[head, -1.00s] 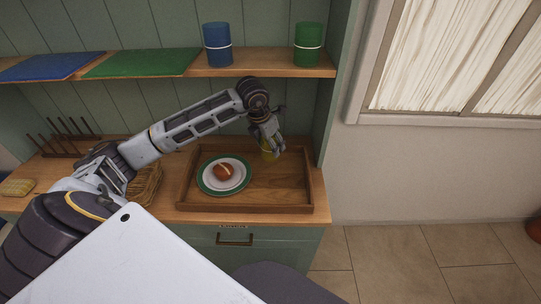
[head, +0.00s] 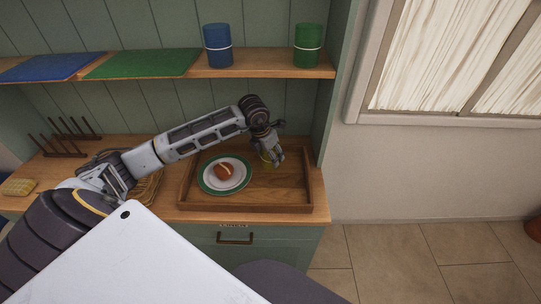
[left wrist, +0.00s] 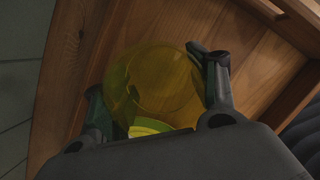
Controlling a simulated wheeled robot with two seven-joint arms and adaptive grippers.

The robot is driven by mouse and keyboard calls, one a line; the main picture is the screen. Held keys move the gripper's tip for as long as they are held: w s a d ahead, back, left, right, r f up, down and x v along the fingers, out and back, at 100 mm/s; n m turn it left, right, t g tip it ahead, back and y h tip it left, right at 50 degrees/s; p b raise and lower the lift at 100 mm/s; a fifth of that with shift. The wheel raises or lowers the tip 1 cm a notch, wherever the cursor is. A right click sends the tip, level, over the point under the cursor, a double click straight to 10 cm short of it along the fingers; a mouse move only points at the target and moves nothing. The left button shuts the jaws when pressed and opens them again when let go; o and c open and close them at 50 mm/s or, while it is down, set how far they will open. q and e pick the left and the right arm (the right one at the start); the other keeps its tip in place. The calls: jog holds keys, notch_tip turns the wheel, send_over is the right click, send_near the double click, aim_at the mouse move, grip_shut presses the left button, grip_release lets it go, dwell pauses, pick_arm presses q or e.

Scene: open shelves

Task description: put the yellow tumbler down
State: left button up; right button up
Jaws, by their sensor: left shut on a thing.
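The yellow tumbler (left wrist: 155,85) is see-through and sits between the fingers of my left gripper (left wrist: 160,95) in the left wrist view. In the head view the left gripper (head: 270,150) is shut on the tumbler (head: 270,160), over the right back part of the wooden tray (head: 262,208). The fingers hide much of the tumbler there. I cannot tell whether its base touches the tray floor. My right gripper is not in view.
The right front of the tray floor is bare. A shelf (head: 265,72) above holds a blue canister (head: 217,45), a green canister (head: 308,45), a blue mat (head: 45,67) and a green mat (head: 140,63). A peg rack (head: 65,140) and a sponge (head: 19,187) are at the left.

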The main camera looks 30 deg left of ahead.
pick_arm(q)
jog(key=shift+f, duration=0.4)
jog(key=shift+w+a+f+p, duration=0.1)
jog(key=shift+w+f+p, duration=0.1)
jog(key=shift+f+p, duration=0.1)
jog(key=shift+f, duration=0.1)
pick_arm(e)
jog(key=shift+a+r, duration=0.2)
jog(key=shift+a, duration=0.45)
pick_arm(q)
jog(key=o, duration=1.3)
jog(key=shift+c, duration=0.2)
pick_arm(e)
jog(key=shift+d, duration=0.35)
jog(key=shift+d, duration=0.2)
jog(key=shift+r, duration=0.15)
